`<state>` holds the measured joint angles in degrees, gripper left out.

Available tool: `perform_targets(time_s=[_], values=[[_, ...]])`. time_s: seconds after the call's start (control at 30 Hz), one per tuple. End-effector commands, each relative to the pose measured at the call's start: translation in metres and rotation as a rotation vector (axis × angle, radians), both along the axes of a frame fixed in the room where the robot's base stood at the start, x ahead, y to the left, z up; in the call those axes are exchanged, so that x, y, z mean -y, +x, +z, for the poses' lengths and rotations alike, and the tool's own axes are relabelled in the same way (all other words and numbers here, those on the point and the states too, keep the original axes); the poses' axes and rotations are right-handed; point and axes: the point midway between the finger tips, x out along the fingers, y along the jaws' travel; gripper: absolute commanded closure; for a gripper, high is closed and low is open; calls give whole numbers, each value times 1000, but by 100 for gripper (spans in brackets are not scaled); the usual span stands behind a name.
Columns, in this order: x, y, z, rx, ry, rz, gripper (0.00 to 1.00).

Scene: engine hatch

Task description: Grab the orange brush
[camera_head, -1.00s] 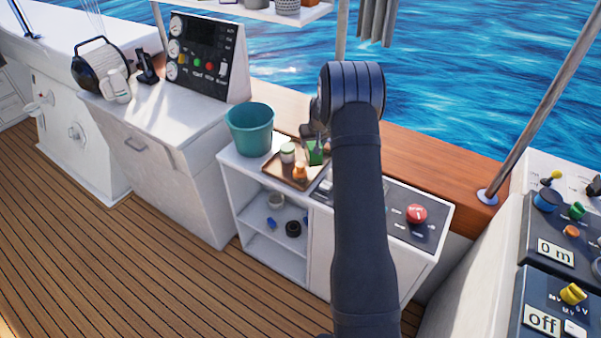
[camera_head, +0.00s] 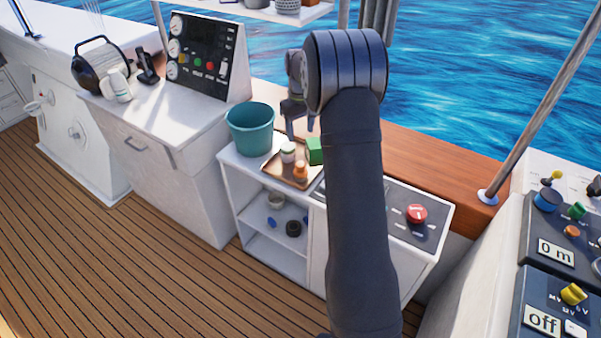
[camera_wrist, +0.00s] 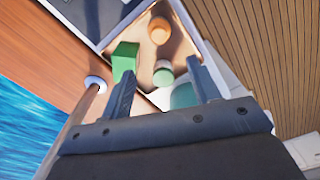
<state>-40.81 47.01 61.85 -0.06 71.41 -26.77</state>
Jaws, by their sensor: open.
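A small orange object (camera_head: 300,170) stands near the front of a brown tray (camera_head: 273,171) on the white cabinet. It also shows as a rounded orange shape in the wrist view (camera_wrist: 159,30); I cannot make out bristles. A pale jar with some green (camera_head: 288,150) and a green block (camera_head: 314,152) stand behind it on the tray. My gripper (camera_head: 301,130) is open and empty above the back of the tray. In the wrist view, the jar (camera_wrist: 163,75) shows between the fingertips (camera_wrist: 160,73), the block (camera_wrist: 125,60) beside the left finger, and the orange object farther up.
A teal bucket (camera_head: 249,128) stands left of the tray. A panel with a red button (camera_head: 416,213) lies to the right, partly hidden by my arm. A wooden ledge (camera_head: 430,150) runs behind the cabinet. Lower shelves hold small items, including a dark ring (camera_head: 293,228).

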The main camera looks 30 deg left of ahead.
Motion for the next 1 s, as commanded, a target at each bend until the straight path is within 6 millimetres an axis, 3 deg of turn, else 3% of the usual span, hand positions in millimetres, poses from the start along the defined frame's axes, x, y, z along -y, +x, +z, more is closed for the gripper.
perform_targets(time_s=[0.17,0.6,1.0], values=[[0,0,-24,-1,0,-1,44],[0,0,-114,1,2,-2,44],[-1,2,-145,1,3,-2,44]])
